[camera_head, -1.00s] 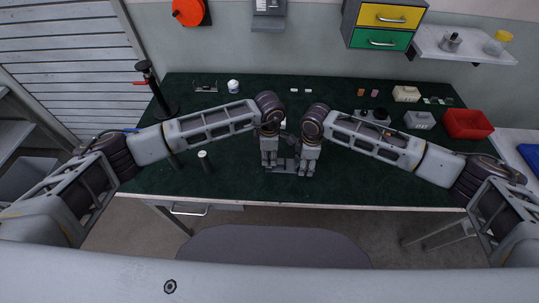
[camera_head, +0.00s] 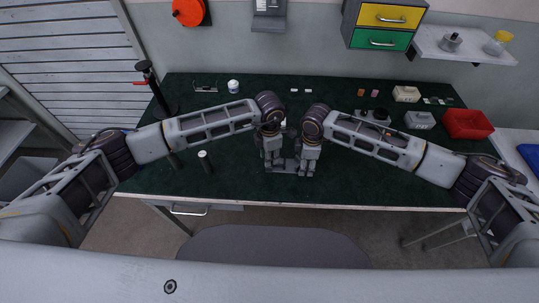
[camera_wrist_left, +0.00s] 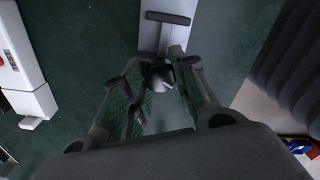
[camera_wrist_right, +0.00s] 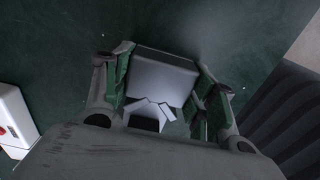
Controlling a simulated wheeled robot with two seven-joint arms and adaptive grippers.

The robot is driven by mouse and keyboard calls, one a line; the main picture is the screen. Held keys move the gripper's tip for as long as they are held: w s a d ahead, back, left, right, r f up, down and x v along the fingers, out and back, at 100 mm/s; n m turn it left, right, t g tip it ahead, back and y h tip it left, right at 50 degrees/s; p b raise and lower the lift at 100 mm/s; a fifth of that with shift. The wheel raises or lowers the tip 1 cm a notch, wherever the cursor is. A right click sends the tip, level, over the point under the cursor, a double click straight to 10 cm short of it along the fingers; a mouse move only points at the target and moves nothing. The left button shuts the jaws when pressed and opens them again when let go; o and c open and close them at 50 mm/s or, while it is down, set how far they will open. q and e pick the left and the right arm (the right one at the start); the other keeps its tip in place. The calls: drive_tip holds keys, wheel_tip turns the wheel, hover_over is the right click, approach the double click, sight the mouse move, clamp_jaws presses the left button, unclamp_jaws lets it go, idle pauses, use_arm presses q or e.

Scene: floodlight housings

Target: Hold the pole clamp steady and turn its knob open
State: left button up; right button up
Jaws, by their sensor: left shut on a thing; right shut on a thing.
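The pole clamp (camera_head: 289,165) is a grey metal piece low on the green bench top, between my two grippers. My left gripper (camera_head: 273,165) comes down at its left end. In the left wrist view its fingers (camera_wrist_left: 161,74) are closed about the dark knob (camera_wrist_left: 160,79), beside a light grey plate with a dark T shape. My right gripper (camera_head: 307,170) comes down at the right end. In the right wrist view its fingers (camera_wrist_right: 165,72) are shut on the grey clamp body (camera_wrist_right: 162,75). The fingers hide much of the clamp.
A dark cylinder with a pale top (camera_head: 205,161) stands left of my left gripper. A black post with a red handle (camera_head: 152,88) stands at the back left. A red bin (camera_head: 467,124) and a grey box (camera_head: 419,119) are at the right. The bench's front edge (camera_head: 300,207) is close.

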use_arm(q)
drive_tip(key=n, duration=0.5)
use_arm(e)
drive_tip(key=shift+a, duration=0.1)
use_arm(q)
drive_tip(key=shift+r, duration=0.1)
idle(0.3)
drive_tip(key=o, duration=1.1)
drive_tip(key=shift+c, duration=0.2)
wheel_tip(320, 180, up, 12)
idle(0.5)
